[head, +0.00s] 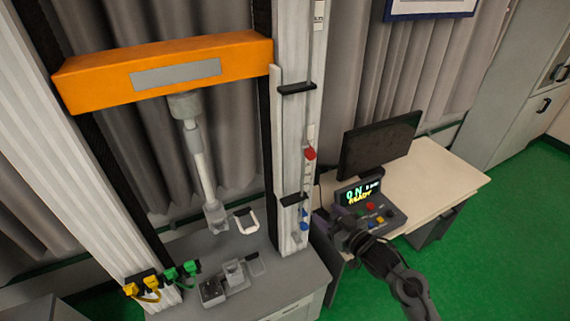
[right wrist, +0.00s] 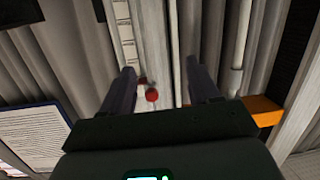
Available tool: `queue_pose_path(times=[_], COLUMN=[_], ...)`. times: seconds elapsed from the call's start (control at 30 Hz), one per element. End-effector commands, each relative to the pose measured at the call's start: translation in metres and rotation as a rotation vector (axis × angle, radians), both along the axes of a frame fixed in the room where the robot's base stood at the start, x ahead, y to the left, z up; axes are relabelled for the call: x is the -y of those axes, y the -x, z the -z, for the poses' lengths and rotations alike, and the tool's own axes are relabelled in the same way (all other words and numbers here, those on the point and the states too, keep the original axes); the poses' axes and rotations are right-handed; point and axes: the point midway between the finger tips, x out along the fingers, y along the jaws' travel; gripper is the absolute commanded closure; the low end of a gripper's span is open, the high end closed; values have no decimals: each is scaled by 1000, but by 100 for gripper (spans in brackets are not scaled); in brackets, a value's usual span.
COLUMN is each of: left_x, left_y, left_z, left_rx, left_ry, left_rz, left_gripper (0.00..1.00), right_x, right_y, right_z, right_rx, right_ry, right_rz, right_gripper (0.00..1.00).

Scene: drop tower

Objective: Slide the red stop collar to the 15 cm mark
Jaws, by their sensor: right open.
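The red stop collar (head: 310,153) sits on a thin vertical rod along the right column of the tower, between two black brackets. In the right wrist view the red collar (right wrist: 152,95) shows between my fingers in the picture, nearer the left finger, with space around it. My right gripper (head: 335,220) is open and empty, low in front of the column and beside the control console. A pale scale strip (right wrist: 124,30) shows in the right wrist view; its marks are too small to read. My left gripper is not in view.
A blue collar (head: 304,220) sits lower on the rod, under the lower black bracket (head: 292,199). The console (head: 380,210) reads "ON" and "READY" on the desk by a monitor (head: 378,145). An orange crossbeam (head: 100,82) spans the tower at left.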

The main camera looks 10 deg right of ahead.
Motion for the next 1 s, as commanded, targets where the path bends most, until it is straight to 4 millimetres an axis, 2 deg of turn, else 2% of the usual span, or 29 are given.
queue_pose_path(times=[0.03, 0.1, 0.2, 0.33, 0.57, 1.0], left_x=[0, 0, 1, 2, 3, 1], left_y=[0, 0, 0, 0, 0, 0], left_z=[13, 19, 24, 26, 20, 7], left_rx=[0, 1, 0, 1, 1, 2], left_ry=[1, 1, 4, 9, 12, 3], left_rz=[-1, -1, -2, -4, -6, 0], left_gripper=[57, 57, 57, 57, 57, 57], right_x=[9, 16, 21, 21, 15, -3], right_y=[-17, -31, -42, -50, -71, -133], right_z=[-16, -42, -76, -100, -108, -107], right_rx=[42, 91, 151, 191, 202, 200], right_ry=[12, 21, 29, 31, 28, 29], right_rz=[10, 19, 24, 26, 27, 26], right_gripper=[39, 39, 39, 39, 39, 39])
